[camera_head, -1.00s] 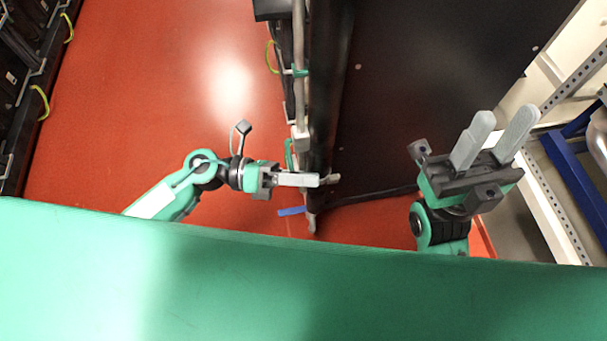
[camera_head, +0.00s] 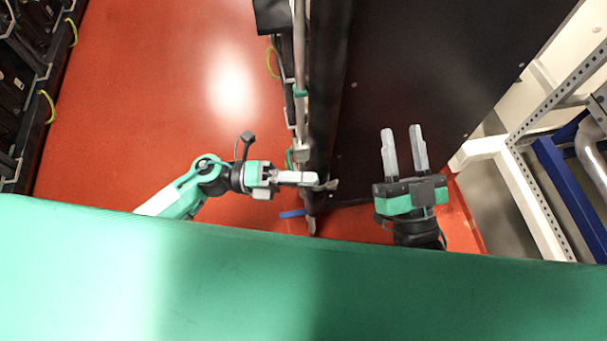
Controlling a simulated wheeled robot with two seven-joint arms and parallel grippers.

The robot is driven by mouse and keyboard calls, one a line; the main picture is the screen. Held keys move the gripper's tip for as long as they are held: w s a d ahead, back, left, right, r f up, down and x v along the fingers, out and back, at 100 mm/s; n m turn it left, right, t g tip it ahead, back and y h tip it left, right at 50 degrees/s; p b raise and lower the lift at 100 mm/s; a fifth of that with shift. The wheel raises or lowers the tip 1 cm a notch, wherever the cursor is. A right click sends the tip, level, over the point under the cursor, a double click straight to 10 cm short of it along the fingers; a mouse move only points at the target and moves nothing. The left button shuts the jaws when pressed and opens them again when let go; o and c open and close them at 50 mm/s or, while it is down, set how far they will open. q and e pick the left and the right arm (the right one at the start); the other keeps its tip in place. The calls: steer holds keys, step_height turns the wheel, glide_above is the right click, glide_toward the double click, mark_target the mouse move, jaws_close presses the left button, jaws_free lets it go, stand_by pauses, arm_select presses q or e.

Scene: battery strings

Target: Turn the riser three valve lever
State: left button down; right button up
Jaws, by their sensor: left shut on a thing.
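My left gripper (camera_head: 320,181) reaches in from the left to the dark post and pipes in the middle. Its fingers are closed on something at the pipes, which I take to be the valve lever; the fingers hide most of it. A blue lever-like piece (camera_head: 292,213) shows just below the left gripper, near the foot of the post. A light riser pipe (camera_head: 300,60) runs above the gripper along the post. My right gripper (camera_head: 402,134) is open and empty, its two fingers apart over the dark panel.
A large dark panel (camera_head: 425,70) fills the area right of the post (camera_head: 325,100). A white slotted frame (camera_head: 535,195) and a blue frame (camera_head: 570,185) stand at the right. Black racks (camera_head: 28,90) line the left edge. Red floor (camera_head: 160,90) lies open between.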

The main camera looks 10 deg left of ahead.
arm_select(q)
steer(key=shift+w+a+r+n+t+h+p, duration=0.1)
steer(key=shift+w+r+n+t+h+p, duration=0.15)
steer(key=shift+r+n+p, duration=0.5)
steer(key=shift+w+a+r+n+t+h+p, duration=0.15)
steer(key=shift+w+r+n+p, duration=0.25)
steer(key=shift+n+p, duration=0.65)
arm_select(e)
steer(key=s+a+f+g, duration=0.1)
steer(key=s+f+g, duration=0.1)
steer(key=f+g, duration=0.3)
steer(key=s+a+f+g+h, duration=0.1)
steer(key=s+f+g, duration=0.1)
steer(key=f+g, duration=0.3)
steer(key=shift+s+a+f+n, duration=0.2)
steer(key=shift+a+f+n, duration=0.15)
steer(key=shift+f, duration=1.95)
